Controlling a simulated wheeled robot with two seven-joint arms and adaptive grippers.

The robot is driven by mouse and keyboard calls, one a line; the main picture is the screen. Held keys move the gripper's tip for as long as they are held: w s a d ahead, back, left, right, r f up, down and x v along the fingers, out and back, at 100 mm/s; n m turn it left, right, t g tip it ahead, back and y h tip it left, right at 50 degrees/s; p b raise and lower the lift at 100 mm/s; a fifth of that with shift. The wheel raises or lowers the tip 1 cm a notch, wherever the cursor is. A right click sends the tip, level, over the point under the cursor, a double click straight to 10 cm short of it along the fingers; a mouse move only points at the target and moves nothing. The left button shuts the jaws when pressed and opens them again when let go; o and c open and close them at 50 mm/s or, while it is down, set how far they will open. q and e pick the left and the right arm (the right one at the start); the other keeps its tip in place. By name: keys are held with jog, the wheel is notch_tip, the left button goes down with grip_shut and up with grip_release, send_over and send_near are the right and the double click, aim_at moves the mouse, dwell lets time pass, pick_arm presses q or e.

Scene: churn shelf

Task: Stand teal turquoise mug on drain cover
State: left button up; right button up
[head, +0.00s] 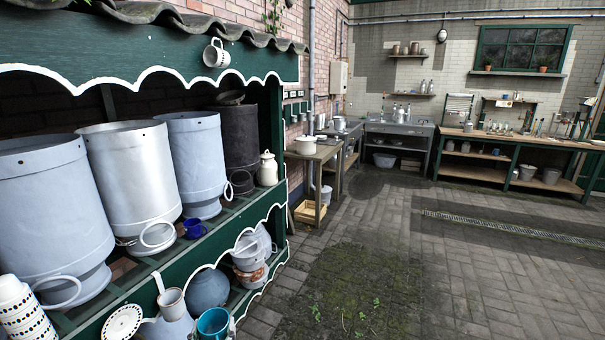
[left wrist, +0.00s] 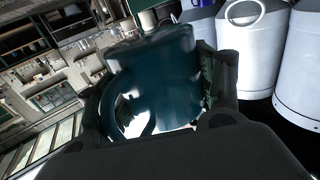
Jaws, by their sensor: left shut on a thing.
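The teal turquoise mug (head: 214,323) is at the bottom edge of the head view, in front of the lower shelf, its open mouth showing. In the left wrist view the mug (left wrist: 165,65) looks dark teal and fills the space between the fingers, its loop handle at the lower left. My left gripper (left wrist: 155,82) is shut on the mug, one finger on each side. In the head view the gripper is mostly cut off. A long narrow drain grate (head: 515,228) lies in the paving at the right; it is bare. My right gripper is not in view.
The green shelf (head: 230,237) at the left holds several large churns, a blue mug (head: 193,228) and a cream pot (head: 267,169). Patterned cups (head: 22,312) stand near the lower left. A workbench (head: 470,157) lines the back. The paved floor (head: 450,270) is open.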

pick_arm(q)
jog(key=shift+s+d+f+m+h, duration=0.2)
jog(key=shift+s+d+f+h, duration=0.15)
jog(key=shift+f, duration=0.2)
jog(key=shift+s+d+f+m+h, duration=0.25)
jog(key=shift+s+d+f, duration=0.15)
jog(key=shift+f, duration=0.1)
jog(key=shift+s+f, duration=0.35)
jog(key=shift+f, duration=0.1)
jog(key=shift+s+f+h, duration=0.3)
jog(key=shift+f, duration=0.05)
jog(key=shift+s, duration=0.1)
dwell(1.0)
